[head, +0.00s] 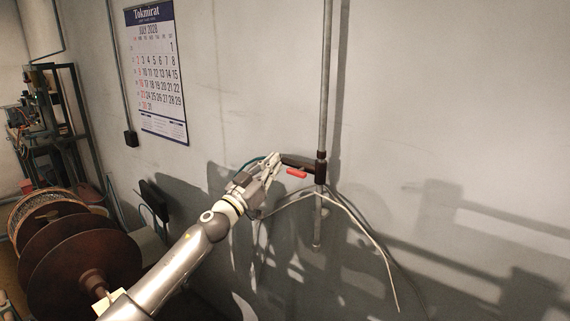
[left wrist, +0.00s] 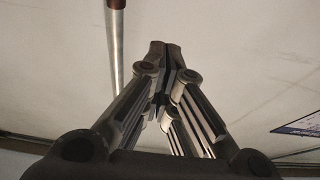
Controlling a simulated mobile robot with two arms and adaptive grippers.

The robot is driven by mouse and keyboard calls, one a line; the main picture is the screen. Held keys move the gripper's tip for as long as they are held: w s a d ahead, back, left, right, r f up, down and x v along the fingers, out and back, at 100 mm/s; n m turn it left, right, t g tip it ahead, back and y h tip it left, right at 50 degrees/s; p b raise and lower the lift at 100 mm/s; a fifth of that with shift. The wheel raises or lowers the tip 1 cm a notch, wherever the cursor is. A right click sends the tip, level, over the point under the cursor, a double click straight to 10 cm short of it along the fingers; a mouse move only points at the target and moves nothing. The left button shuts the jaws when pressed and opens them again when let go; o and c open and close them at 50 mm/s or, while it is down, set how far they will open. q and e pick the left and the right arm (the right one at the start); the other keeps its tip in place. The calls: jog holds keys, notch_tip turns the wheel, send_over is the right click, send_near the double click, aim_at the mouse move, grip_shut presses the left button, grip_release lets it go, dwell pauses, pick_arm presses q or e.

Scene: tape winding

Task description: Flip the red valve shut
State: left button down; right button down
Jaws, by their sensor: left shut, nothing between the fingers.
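The red valve handle (head: 297,173) shows in the head view beside a vertical pipe (head: 325,95) on the wall. It points left from the dark fitting (head: 320,171) on the pipe and lies roughly level. My left gripper (head: 275,160) is shut and empty, just to the left of the valve; whether it touches the valve I cannot tell. In the left wrist view its closed fingertips (left wrist: 165,48) show against the wall, with the pipe (left wrist: 115,45) to their left. The red handle does not show in that view. My right gripper is not in view.
A calendar (head: 157,70) hangs on the wall at the left. Large brown reels (head: 85,265) stand at the lower left. Thin hoses or cables (head: 365,225) run down from the pipe. The wall right of the pipe is bare.

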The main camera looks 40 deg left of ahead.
aim_at(299, 171)
pick_arm(q)
jog(key=shift+w+a+f+p, duration=0.15)
jog(key=shift+w+f, duration=0.2)
jog(key=shift+w, duration=0.55)
jog(key=shift+w+a+f+p, duration=0.1)
jog(key=shift+w+f+p, duration=0.2)
jog(key=shift+w, duration=0.55)
jog(key=shift+w+a+f+p, duration=0.1)
jog(key=shift+w+f, duration=0.3)
jog(key=shift+w, duration=0.5)
